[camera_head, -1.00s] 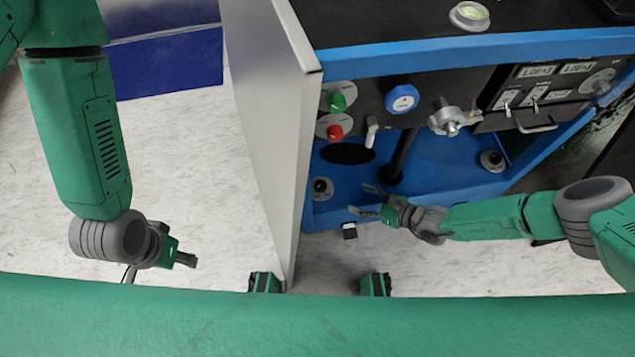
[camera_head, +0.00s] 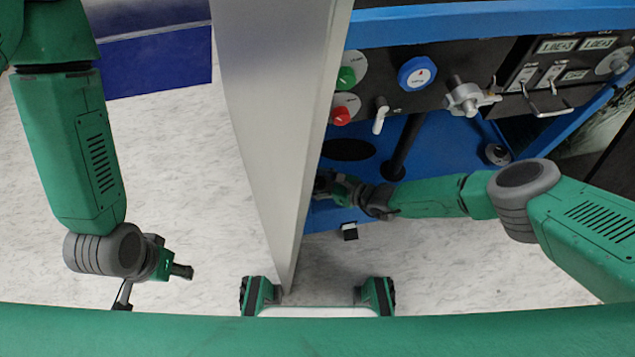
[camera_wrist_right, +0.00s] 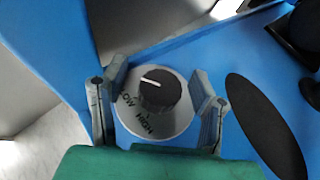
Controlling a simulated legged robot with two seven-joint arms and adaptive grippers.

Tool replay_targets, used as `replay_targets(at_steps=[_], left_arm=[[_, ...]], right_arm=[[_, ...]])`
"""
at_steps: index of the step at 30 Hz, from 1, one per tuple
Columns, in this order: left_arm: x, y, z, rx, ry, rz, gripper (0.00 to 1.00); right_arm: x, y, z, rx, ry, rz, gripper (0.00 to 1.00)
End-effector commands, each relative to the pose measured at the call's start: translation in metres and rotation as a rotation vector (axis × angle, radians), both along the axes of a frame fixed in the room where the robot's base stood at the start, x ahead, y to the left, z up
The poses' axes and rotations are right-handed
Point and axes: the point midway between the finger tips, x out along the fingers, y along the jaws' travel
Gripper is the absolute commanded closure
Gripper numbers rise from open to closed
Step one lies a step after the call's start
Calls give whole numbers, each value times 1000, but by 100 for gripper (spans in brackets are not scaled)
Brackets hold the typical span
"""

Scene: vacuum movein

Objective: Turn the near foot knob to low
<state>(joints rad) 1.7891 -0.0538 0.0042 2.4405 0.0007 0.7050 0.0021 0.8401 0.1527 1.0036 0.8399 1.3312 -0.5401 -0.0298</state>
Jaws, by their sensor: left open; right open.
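The near foot knob (camera_wrist_right: 160,92) is black with a white pointer line, on a round grey plate marked LOW and HIGH. In the right wrist view its line points up and left, toward the LOW side. My right gripper (camera_wrist_right: 158,80) is open, with one finger on each side of the knob; I cannot tell whether they touch it. In the head view my right gripper (camera_head: 335,188) is at the blue base beside the pale panel, and the knob is hidden there. My left gripper (camera_head: 182,271) is open and empty above the floor at left.
The pale upright panel (camera_head: 285,110) stands close left of my right gripper. The blue base has a dark oval hole (camera_wrist_right: 265,125) and a black post (camera_head: 405,145). The far foot knob (camera_head: 497,154) is at right. Green and red knobs (camera_head: 346,77) and a white-handled valve (camera_head: 380,118) are above.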

Motion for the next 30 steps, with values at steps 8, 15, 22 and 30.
replay_targets(at_steps=[8, 15, 22, 30], left_arm=[[0, 0, 1, 0, 0, -1, 58], [0, 0, 0, 0, 0, -1, 58], [0, 0, 0, 0, 0, 0, 58], [0, 0, 0, 0, 0, -1, 58]], right_arm=[[0, -1, 0, 1, 0, 1, 77], [1, -1, 0, -3, -3, 6, 97], [1, 0, 0, 0, -5, 92, 97], [1, -1, 0, 1, -4, 88, 98]])
